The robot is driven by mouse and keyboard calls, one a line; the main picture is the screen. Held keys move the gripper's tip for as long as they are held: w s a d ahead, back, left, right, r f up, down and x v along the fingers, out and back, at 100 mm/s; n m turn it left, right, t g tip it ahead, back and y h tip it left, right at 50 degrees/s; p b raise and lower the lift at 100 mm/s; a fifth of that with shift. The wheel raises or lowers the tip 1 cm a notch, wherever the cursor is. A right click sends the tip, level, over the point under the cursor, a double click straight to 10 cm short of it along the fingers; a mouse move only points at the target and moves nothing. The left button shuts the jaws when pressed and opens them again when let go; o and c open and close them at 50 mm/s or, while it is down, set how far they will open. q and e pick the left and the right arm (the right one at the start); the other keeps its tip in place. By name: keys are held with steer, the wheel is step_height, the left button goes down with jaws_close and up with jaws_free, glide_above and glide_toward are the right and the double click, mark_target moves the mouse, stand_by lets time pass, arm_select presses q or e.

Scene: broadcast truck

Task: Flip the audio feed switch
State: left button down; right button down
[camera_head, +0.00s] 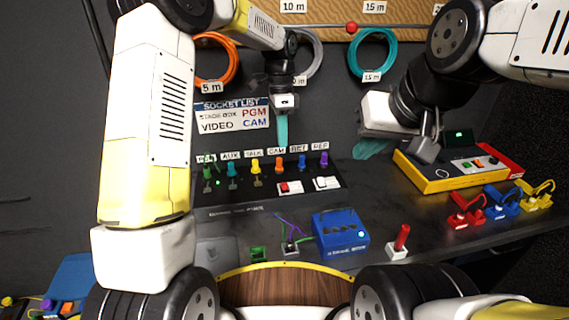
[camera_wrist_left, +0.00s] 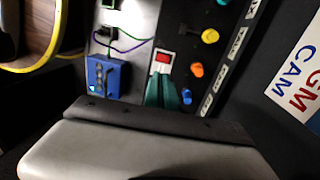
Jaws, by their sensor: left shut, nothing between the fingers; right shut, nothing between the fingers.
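A panel (camera_head: 235,196) carries a row of coloured knobs and two white-framed rocker switches. One switch has a red face (camera_head: 290,187) and also shows in the left wrist view (camera_wrist_left: 163,57); the other is all white (camera_head: 326,183). I cannot read which one is the audio feed switch. My left gripper (camera_head: 282,142) is shut and empty, fingers pointing down above the panel. In the left wrist view its teal fingertips (camera_wrist_left: 164,84) appear just below the red switch and cover what lies behind. My right gripper (camera_head: 371,149) is shut and empty, right of the panel.
A blue box (camera_head: 341,232) with wires stands in front of the panel. A red lever (camera_head: 401,238) is to its right. A yellow-edged box (camera_head: 451,171) and red, blue and yellow connectors lie at the right. Coiled cables (camera_head: 371,55) hang on the back wall.

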mark_target(284, 188)
arm_select(q)
steer(key=f, duration=0.4)
steer(key=s+f, duration=0.1)
steer(key=f, duration=0.4)
steer(key=s+f, duration=0.1)
steer(key=f, duration=0.3)
steer(key=shift+s+d+f, duration=0.1)
steer(key=shift+d+f, duration=0.05)
steer(key=shift+f, duration=0.25)
